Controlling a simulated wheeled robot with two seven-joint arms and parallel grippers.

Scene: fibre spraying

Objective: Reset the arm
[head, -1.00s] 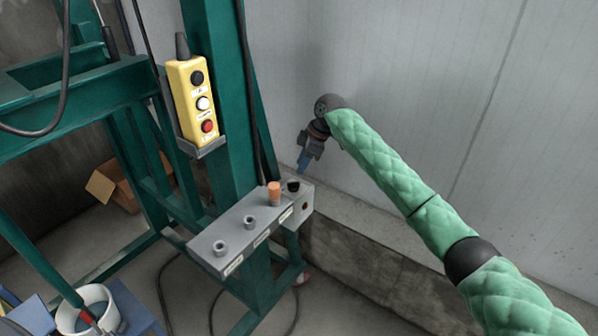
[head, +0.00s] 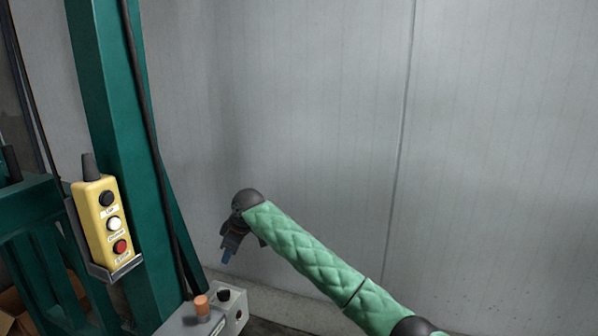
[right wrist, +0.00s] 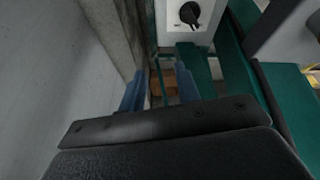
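My right arm, in a green quilted sleeve, comes in from the lower right of the head view. Its right gripper (head: 227,256) points down in front of the grey wall, above and near the end of the grey control box (head: 240,312). In the right wrist view its two blue fingers (right wrist: 161,90) stand apart with nothing between them. A black rotary knob (right wrist: 190,13) on the pale end face of the box shows beyond the fingertips, apart from them. My left gripper is not in view.
A green steel post (head: 112,100) stands left of my right gripper. It carries a yellow pendant (head: 108,222) with black, white and red buttons. An orange peg (head: 201,304) and a black knob (head: 224,295) top the box. The wall to the right is bare.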

